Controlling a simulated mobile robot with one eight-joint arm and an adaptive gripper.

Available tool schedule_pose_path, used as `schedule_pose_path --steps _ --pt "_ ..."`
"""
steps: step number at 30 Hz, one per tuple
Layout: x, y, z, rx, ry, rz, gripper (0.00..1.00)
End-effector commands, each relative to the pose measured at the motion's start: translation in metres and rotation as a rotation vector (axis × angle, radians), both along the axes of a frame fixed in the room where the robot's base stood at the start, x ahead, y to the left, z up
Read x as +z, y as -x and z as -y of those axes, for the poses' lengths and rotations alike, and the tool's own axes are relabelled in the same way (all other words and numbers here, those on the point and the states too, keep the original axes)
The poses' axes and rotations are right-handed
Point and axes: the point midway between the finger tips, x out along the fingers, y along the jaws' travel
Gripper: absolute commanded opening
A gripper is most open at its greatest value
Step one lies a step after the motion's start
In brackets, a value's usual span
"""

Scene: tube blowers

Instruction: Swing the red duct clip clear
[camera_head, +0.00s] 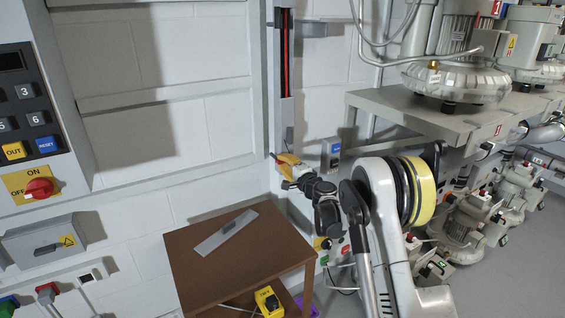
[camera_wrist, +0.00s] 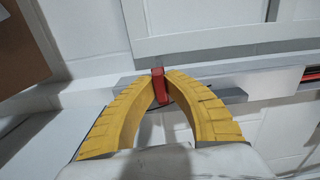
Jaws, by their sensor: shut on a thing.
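The red duct clip (camera_wrist: 159,86) shows in the wrist view, between the two yellow fingertips of my gripper (camera_wrist: 161,82). My gripper is shut on it. The clip sits at a grey horizontal bar (camera_wrist: 228,96) on the white wall. In the head view my gripper (camera_head: 277,157) reaches the lower part of a vertical grey duct (camera_head: 272,120); a small bit of red shows at its tip. Most of the clip is hidden there by the fingers.
A brown table (camera_head: 232,262) with a metal plate (camera_head: 226,232) stands below my gripper, left of my arm. A yellow device (camera_head: 268,302) is on its lower shelf. A grey bench (camera_head: 425,118) with blowers (camera_head: 456,80) is at right. A control panel (camera_head: 28,115) is at left.

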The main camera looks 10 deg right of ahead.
Motion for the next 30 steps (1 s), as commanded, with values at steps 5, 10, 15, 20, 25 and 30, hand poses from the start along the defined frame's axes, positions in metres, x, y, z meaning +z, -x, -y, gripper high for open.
schedule_pose_path --steps 5,10,15,20,25,30 --pt "0.0015 -0.0002 0.0 0.0 0.095 0.031 0.0" --pt "0.003 -0.0002 -0.0003 0.0 0.232 0.075 0.0" --pt "0.0046 0.0 -0.001 0.0 0.386 0.126 0.0" --pt "0.0059 0.0002 -0.0017 0.0 0.531 0.173 0.0" --pt "0.0072 0.0006 -0.0028 0.0 0.685 0.223 0.0" --pt "0.0083 0.0011 -0.004 0.0 0.838 0.272 0.0"
